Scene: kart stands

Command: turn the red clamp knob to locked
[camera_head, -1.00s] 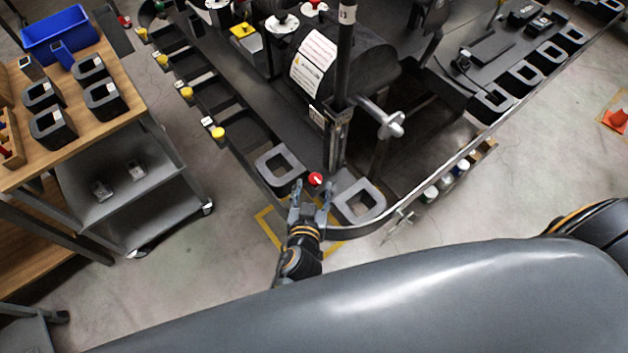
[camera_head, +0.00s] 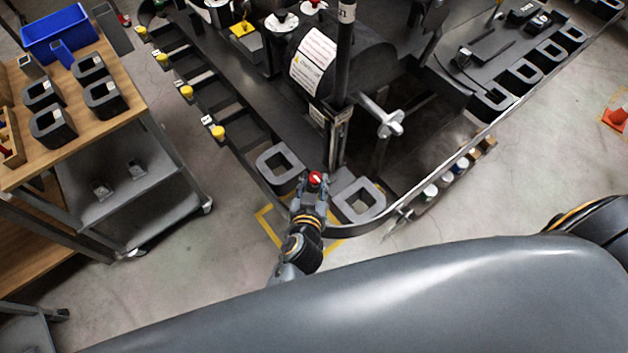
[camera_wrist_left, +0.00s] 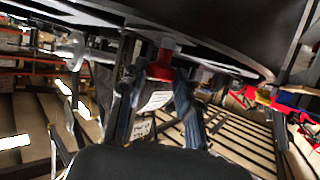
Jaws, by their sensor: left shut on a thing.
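The red clamp knob (camera_head: 316,178) sits at the front of the dark kart stand, between two grey square-holed blocks. It has a small pale mark on top. My left gripper (camera_head: 313,184) reaches it from the front, with its fingers on either side of the knob, shut on it. In the left wrist view the knob (camera_wrist_left: 161,66) shows under the stand's edge, between the upper ends of the two fingers (camera_wrist_left: 158,88). The exact contact of the fingertips is partly hidden. My right gripper is not in view.
Grey square-holed blocks stand to the left (camera_head: 279,165) and right (camera_head: 358,200) of the knob. A curved dark rim (camera_head: 345,232) runs around the front. A wooden-topped cart (camera_head: 110,130) with a blue bin (camera_head: 60,33) stands at the left. Open floor lies between cart and stand.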

